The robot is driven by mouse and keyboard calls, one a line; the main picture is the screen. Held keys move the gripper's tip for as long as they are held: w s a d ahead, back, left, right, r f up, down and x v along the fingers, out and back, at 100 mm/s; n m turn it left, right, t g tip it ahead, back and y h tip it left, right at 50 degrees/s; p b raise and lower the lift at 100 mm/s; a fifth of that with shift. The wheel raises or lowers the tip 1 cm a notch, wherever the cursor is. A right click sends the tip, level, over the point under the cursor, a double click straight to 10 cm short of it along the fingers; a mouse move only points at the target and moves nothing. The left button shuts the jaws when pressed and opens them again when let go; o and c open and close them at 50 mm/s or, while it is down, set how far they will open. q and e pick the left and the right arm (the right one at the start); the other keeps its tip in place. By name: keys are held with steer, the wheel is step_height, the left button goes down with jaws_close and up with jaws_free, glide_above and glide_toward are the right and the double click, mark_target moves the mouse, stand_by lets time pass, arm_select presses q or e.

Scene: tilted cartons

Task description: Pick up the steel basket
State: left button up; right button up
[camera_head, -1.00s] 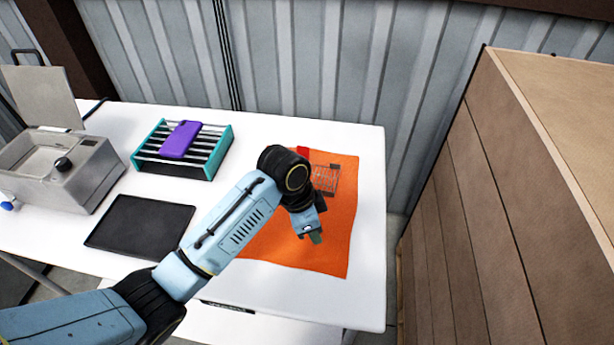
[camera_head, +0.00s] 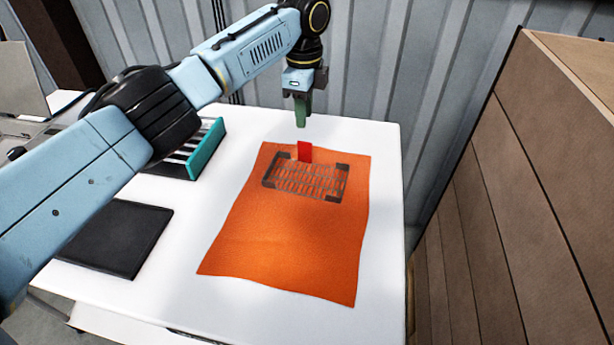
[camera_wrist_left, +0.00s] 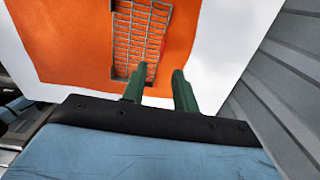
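The steel basket (camera_head: 305,180) is a flat wire-grid basket with dark corners. It lies on the orange cloth (camera_head: 280,245), with a red handle (camera_head: 304,151) standing up at its far side. The basket's grid also shows in the left wrist view (camera_wrist_left: 137,40), in front of the fingers. My left gripper (camera_head: 301,124) points down above and just behind the red handle, holding nothing. Its two green fingers (camera_wrist_left: 158,88) are apart in the wrist view. My right gripper is in neither view.
A teal-ended rack (camera_head: 206,150) and a black tray (camera_head: 117,238) sit left on the white table (camera_head: 384,250), partly behind my left arm. A tall brown carton stack (camera_head: 500,180) stands close on the right. A corrugated wall (camera_head: 390,70) is behind.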

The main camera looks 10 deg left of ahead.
arm_select(q)
glide_toward(301, 161)
steer(key=shift+f+b, duration=0.85)
steer(key=shift+f, duration=1.85)
jaws_close()
